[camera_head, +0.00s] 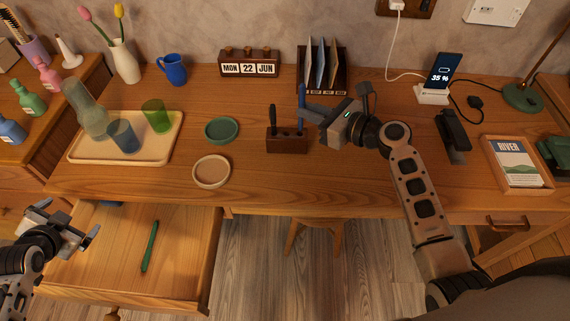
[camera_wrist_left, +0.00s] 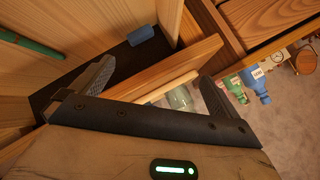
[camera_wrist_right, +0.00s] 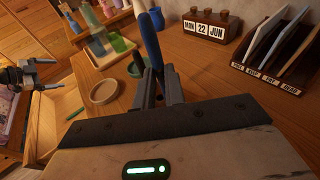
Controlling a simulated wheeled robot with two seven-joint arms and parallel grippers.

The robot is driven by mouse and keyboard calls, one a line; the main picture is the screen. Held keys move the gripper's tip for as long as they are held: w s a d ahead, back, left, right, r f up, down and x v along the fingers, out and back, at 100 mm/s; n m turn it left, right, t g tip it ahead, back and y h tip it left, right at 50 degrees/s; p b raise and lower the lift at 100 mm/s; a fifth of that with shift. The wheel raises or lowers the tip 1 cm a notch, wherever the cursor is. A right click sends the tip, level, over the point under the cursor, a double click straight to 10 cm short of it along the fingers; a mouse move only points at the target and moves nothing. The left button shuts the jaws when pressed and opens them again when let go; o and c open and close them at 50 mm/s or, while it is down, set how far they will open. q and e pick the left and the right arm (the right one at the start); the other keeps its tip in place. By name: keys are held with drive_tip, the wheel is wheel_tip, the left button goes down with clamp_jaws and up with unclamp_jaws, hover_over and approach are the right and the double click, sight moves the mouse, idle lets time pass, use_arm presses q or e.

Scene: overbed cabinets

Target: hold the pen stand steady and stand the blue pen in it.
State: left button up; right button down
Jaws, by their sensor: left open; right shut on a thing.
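The dark wooden pen stand (camera_head: 287,144) stands upright on the desk, with a black pen (camera_head: 272,119) in its left part. The blue pen (camera_head: 301,96) is upright over the stand's right part. My right gripper (camera_head: 303,108) is shut on the blue pen, which also shows in the right wrist view (camera_wrist_right: 150,42). The fingers hide the pen's lower part there, so I cannot tell how deep it sits. My left gripper (camera_head: 70,222) is open and empty over the open drawer at the lower left, well away from the stand.
A green pen (camera_head: 150,246) lies in the open drawer (camera_head: 190,250). Left of the stand are a green dish (camera_head: 221,128), a beige dish (camera_head: 211,183) and a tray (camera_head: 80,155) with glassware. A letter rack (camera_head: 338,80) stands behind. The desk front before the stand is clear.

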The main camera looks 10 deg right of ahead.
use_arm(q)
drive_tip(key=w+d+r+m+t, duration=0.3)
drive_tip(key=w+r+m, duration=0.6)
drive_tip(key=w+d+r+m+t, duration=0.3)
drive_tip(key=w+r+m, duration=0.6)
drive_tip(key=w, duration=0.1)
drive_tip(key=m+g+h, duration=0.3)
drive_tip(key=m+h, duration=0.1)
drive_tip(key=m, duration=0.6)
approach(286, 141)
drive_tip(key=w+a, duration=0.4)
drive_tip(key=a, duration=0.1)
drive_tip(key=w+a, duration=0.2)
drive_tip(key=a, duration=0.1)
drive_tip(key=shift+a+r, duration=0.2)
drive_tip(key=shift+r, duration=0.05)
drive_tip(key=s+d+m, duration=0.1)
drive_tip(key=s+d, duration=0.2)
drive_tip(key=s+d+m, duration=0.1)
drive_tip(key=s+d, duration=0.3)
drive_tip(key=shift+s+d+h, duration=0.25)
drive_tip(key=shift+d+h, duration=0.05)
drive_tip(key=shift+h, duration=0.1)
drive_tip(key=x, duration=1.2)
drive_tip(key=shift+a, duration=0.1)
